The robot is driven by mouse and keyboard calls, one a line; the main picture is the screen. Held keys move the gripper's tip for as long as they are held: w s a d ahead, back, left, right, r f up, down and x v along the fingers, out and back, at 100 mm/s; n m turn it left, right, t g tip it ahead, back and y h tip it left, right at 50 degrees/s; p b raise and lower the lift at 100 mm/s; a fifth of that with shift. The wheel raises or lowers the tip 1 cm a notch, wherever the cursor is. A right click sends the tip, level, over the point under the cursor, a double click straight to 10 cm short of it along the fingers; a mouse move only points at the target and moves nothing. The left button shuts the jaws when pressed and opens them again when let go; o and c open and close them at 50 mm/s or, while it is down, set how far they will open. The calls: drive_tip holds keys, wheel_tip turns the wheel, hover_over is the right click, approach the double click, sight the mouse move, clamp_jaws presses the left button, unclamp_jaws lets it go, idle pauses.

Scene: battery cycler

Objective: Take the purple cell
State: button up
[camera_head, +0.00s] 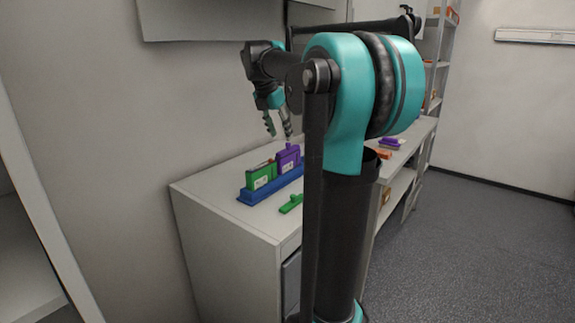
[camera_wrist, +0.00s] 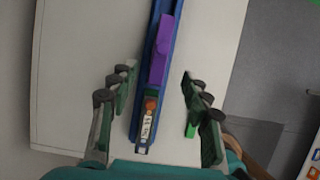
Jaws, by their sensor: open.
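The purple cell (camera_head: 288,159) stands upright in the blue holder (camera_head: 252,198) on the white bench, behind a green cell (camera_head: 261,176). In the wrist view the purple cell (camera_wrist: 160,50) lies along the blue holder (camera_wrist: 140,99), ahead of a labelled part (camera_wrist: 147,126) with an orange spot. My gripper (camera_head: 280,136) is open and empty, pointing down above the holder, apart from the purple cell. In the wrist view my gripper (camera_wrist: 157,73) has its fingers on either side of the holder line, the purple cell mostly beyond the fingertips.
A small green piece (camera_head: 291,204) lies on the bench (camera_head: 215,190) in front of the holder. Farther right are another purple item (camera_head: 390,142) and an orange item (camera_head: 383,154). A wall stands close behind the bench. My arm hides part of the bench.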

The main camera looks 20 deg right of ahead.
sight(286, 151)
drive_tip(key=x, duration=1.1)
drive_tip(key=shift+w+d+f, duration=0.15)
drive_tip(key=shift+d+f, duration=0.05)
drive_tip(key=shift+f, duration=0.05)
clamp_jaws()
